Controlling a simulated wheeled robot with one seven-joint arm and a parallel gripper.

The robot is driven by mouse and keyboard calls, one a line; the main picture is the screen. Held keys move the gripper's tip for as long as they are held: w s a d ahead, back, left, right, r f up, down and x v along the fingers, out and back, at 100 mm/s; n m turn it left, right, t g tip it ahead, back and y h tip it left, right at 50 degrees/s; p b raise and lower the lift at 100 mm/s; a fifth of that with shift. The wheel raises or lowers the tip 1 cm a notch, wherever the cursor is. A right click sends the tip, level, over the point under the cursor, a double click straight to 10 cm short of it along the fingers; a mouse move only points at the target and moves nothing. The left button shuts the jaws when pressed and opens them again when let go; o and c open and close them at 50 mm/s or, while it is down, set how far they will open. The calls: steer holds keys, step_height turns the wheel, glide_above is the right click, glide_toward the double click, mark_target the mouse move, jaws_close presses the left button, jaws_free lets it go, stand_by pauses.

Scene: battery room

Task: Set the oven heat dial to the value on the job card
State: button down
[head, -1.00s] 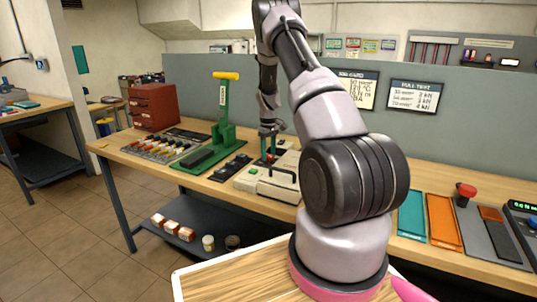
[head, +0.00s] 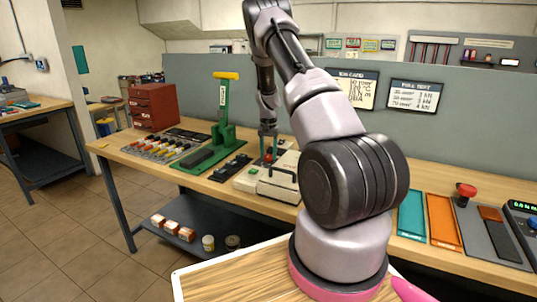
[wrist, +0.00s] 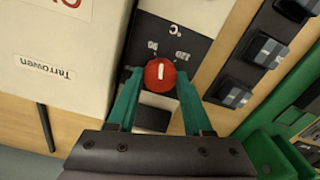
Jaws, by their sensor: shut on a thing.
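The red oven heat dial (wrist: 160,82) with a white pointer mark sits on a dark panel (wrist: 166,28) marked °C. The panel's print is upside down in the wrist view; I read 90 and 120 near the dial. The pointer mark runs nearly straight up and down in that view. My gripper (wrist: 160,92) has its green fingers on both sides of the dial, shut on it. In the head view my gripper (head: 268,148) reaches down at the cream oven (head: 262,181) with a dark handle. The job card (head: 358,86) hangs on the partition, partly behind my arm, its writing too small to read surely.
A green lever press (head: 222,125) and a row of dark blocks (head: 230,167) stand left of the oven. A red drawer cabinet (head: 153,106) is at the back left. A pull test card (head: 413,95) hangs right of the job card.

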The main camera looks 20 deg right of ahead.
mark_target(268, 156)
steer(key=m, duration=0.4)
steer(key=shift+m, duration=2.9)
steer(key=shift+c, duration=1.5)
jaws_free()
step_height(268, 156, up, 11)
steer(key=shift+f, duration=0.1)
